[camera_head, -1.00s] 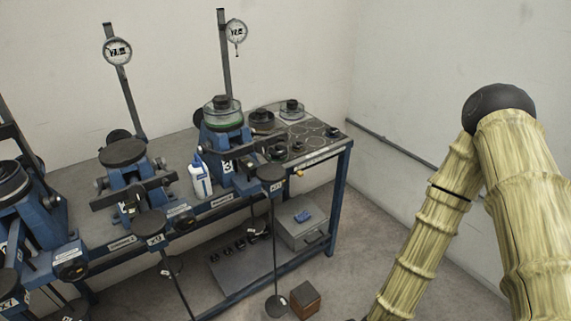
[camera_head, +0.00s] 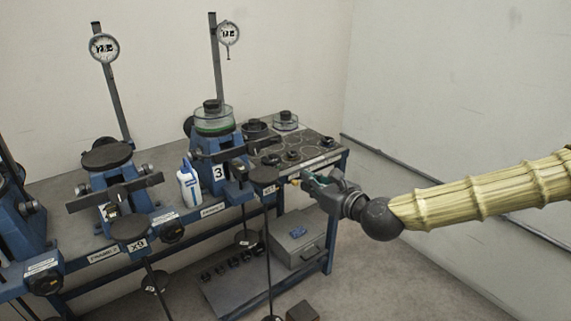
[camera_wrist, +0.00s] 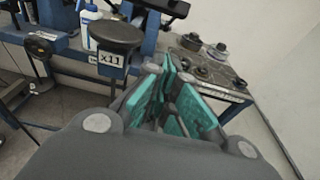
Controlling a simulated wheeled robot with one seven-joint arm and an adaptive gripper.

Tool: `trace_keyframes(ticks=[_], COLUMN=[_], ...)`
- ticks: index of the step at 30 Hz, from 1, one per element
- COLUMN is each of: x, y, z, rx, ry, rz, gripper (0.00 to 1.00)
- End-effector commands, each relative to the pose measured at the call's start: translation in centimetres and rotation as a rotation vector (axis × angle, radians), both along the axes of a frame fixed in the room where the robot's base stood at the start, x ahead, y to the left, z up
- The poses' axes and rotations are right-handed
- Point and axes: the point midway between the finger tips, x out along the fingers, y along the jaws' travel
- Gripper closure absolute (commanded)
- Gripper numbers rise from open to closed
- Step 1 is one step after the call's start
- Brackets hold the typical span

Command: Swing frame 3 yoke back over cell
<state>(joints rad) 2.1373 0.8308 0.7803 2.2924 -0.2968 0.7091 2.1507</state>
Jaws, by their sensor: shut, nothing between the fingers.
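Frame 3 (camera_head: 219,173) is the blue stand marked 3 at the right end of the row of frames. Its cell (camera_head: 214,122), a clear dish with a green band and a dark cap, sits on top. A dark lever bar (camera_head: 222,152) crosses its front, and I cannot tell the yoke's exact outline. A round black hanger plate (camera_head: 264,174) is in front; it shows in the wrist view with the tag X11 (camera_wrist: 111,59). My gripper (camera_head: 306,181) is shut and empty, right of that plate at the bench's front edge. Its teal-padded fingers (camera_wrist: 172,80) fill the wrist view's middle.
A white bottle (camera_head: 189,186) stands left of frame 3. Dark round parts (camera_head: 285,121) sit on the bench's right end. Another frame (camera_head: 107,178) is to the left. Hanger rods reach down before the bench. A grey box (camera_head: 297,240) is below. Floor at right is clear.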

Motion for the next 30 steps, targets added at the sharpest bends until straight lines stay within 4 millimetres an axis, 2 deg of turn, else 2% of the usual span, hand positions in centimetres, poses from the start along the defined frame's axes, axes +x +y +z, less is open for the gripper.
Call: trace_keyframes(ticks=[8,28,30], x=[1.5,8.2,8.5], y=[1.0,5.8,6.0], z=[0.2,-1.1,0.3], rx=[0.013,0.011,0.012], ry=[0.001,0.001,-0.003], rz=[-0.003,-0.003,-0.002], gripper=[1.0,1.0,1.0])
